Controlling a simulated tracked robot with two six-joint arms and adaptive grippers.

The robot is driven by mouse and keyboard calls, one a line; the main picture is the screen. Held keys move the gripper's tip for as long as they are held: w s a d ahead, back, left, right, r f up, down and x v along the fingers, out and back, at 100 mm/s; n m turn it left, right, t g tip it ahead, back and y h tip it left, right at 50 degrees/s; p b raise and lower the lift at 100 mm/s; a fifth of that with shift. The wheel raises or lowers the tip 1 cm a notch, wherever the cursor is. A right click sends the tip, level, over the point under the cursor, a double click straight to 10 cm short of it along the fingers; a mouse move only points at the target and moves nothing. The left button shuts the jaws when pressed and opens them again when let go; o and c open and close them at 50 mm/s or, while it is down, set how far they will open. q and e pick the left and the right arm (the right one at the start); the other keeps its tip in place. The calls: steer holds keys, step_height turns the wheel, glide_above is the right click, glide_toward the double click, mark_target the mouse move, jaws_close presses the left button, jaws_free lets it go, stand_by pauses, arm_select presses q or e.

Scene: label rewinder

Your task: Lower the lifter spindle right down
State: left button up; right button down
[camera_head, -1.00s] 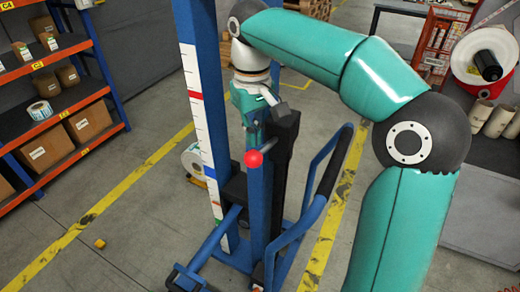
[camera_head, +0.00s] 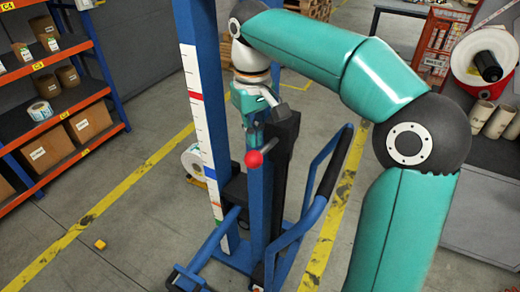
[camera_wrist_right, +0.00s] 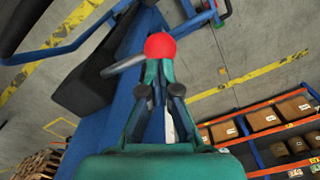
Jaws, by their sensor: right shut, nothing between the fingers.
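The lifter has a blue mast with a white scale (camera_head: 198,120) marked in red, blue and green. A red ball knob (camera_head: 253,158) on a grey lever sits at the top of its blue post (camera_head: 259,210). It also shows in the right wrist view (camera_wrist_right: 160,46), just past the fingertips. My right gripper (camera_head: 252,139) points down at the knob from above; its fingers are shut and empty in the wrist view (camera_wrist_right: 160,70). Whether they touch the knob is unclear. A black block (camera_head: 236,189) sits low beside the mast. I cannot make out the spindle clearly. My left gripper is out of view.
A white roll (camera_head: 194,162) shows behind the mast. Orange-edged shelves (camera_head: 68,103) with boxes stand at left. A blue handrail (camera_head: 318,205) runs along the lifter's right. A bench with a red-and-white reel (camera_head: 484,60) is at right. Floor at lower left is mostly clear.

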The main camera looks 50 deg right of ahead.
mark_target(254, 153)
steer(key=shift+f, duration=0.15)
steer(key=shift+f+b, duration=3.05)
steer(key=shift+f, duration=0.9)
steer(key=shift+r, duration=0.1)
stand_by(1.9)
step_height(254, 153, up, 9)
steer(key=p, duration=0.9)
